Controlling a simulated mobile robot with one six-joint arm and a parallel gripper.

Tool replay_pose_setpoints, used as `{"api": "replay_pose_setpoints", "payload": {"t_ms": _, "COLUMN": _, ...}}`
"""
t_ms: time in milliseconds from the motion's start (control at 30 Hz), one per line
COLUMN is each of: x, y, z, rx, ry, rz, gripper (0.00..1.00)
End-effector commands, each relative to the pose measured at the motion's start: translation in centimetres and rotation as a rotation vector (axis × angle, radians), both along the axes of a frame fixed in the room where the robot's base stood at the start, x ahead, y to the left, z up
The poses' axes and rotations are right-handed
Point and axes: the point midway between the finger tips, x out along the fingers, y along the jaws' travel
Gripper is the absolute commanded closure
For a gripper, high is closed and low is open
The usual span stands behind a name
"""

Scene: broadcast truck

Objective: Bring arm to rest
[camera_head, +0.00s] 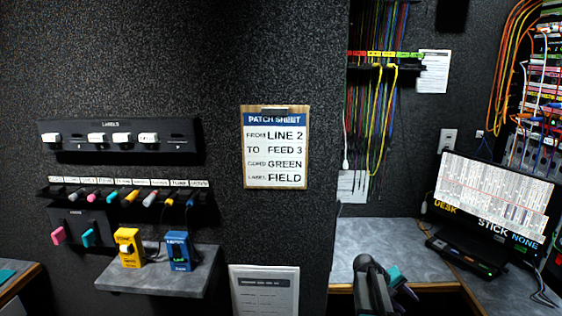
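My arm (372,288) shows as a dark grey shape at the bottom of the head view, right of centre, in front of the grey counter. What appears to be my gripper (403,287) is at its right side, with a teal part beside dark parts. It is small and partly hidden by the arm, so I cannot tell whether its fingers are open or shut, or whether the teal part is something held.
A patch sheet (275,147) hangs on the dark wall. A small shelf (150,286) carries a yellow device (129,248) and a blue device (179,250). Racks of colored plugs and labels hang above it. Cables (372,125) hang behind the counter (350,262); a monitor (492,205) stands right.

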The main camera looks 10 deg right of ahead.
Motion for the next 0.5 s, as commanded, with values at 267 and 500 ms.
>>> {"api": "replay_pose_setpoints", "payload": {"t_ms": 267, "x": 0.1, "y": 13.3, "z": -5.4, "rx": 0.227, "ry": -0.068, "rz": 0.063, "gripper": 0.60}}
{"api": "replay_pose_setpoints", "payload": {"t_ms": 500, "x": -1.2, "y": 24.7, "z": -8.8, "rx": 0.429, "ry": -0.103, "rz": 0.098, "gripper": 0.60}}
